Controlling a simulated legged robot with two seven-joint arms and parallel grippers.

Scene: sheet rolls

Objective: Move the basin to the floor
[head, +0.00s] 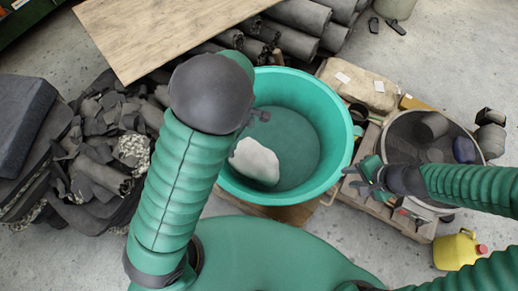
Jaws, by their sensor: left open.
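The basin (318,95) is a large round teal tub in the middle of the head view. A whitish lump (256,161) lies inside it at the lower left. My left gripper (262,116) is open and mostly hidden behind my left arm; its dark tip shows over the basin's left inner side. My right gripper (352,177) is at the basin's right rim, and whether its fingers touch or hold the rim is unclear. The basin seems to rest on a wooden board or pallet, mostly hidden beneath it.
A plywood sheet (150,30) and dark rolls (295,42) lie behind. Scraps (105,150) are piled at the left. A round container (400,135) stands at right on a wooden pallet, and a yellow jug (455,251) on the floor. Bare concrete floor (450,50) shows at upper right.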

